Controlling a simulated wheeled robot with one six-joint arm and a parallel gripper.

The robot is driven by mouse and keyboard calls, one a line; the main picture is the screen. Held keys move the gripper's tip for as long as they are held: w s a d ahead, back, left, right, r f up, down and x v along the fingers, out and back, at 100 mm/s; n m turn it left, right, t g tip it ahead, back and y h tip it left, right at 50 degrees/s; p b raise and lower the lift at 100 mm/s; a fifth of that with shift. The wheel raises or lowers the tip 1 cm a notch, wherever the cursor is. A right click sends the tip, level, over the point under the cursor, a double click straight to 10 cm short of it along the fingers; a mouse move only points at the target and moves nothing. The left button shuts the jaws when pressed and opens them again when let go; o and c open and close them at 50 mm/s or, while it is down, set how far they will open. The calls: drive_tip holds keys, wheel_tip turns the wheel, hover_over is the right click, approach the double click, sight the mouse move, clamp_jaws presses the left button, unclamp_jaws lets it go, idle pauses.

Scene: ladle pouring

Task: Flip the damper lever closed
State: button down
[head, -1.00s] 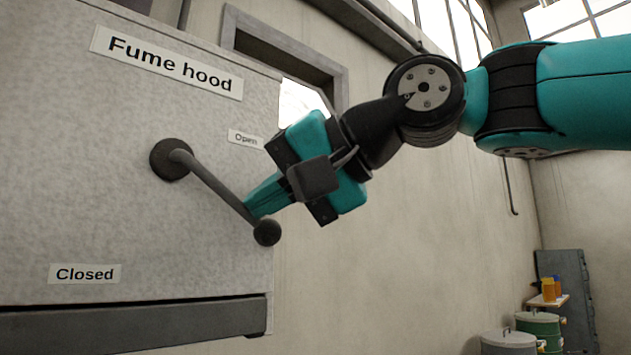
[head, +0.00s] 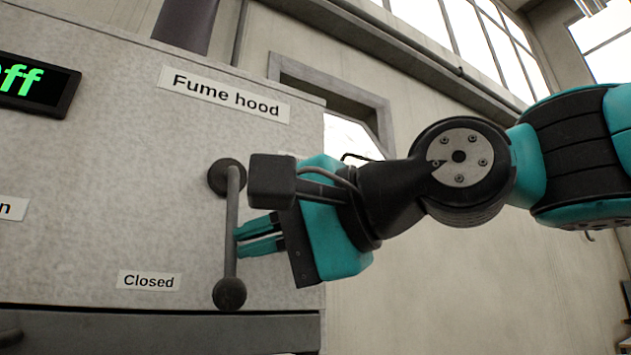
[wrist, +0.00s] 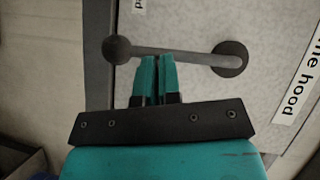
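The damper lever (head: 231,240) is a grey rod on a dark round pivot, with a dark ball at its lower end. In the head view it hangs almost straight down. The "Closed" label (head: 149,281) is left of the ball. My gripper (head: 238,240) is at the right side of the rod, its teal fingertips at or touching it. In the wrist view the two fingers (wrist: 158,60) are close together, with a narrow dark gap, their tips at the rod (wrist: 185,58) near the ball end.
The fume hood front (head: 120,190) is a flat grey panel with a "Fume hood" label (head: 225,94) above the lever. A display (head: 38,86) with green letters ending in "ff" is at the upper left. A dark ledge (head: 180,322) runs below the lever.

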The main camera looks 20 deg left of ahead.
drive_tip(key=shift+a+f, duration=0.25)
drive_tip(key=shift+f, duration=0.15)
idle(0.3)
drive_tip(key=w+f+b+v, duration=0.2)
drive_tip(key=b+v, duration=0.1)
drive_tip(key=v, duration=1)
drive_tip(key=shift+w+d+b, duration=0.3)
drive_tip(key=shift+w+b, duration=0.05)
drive_tip(key=shift+w, duration=0.15)
drive_tip(key=shift+r, duration=0.1)
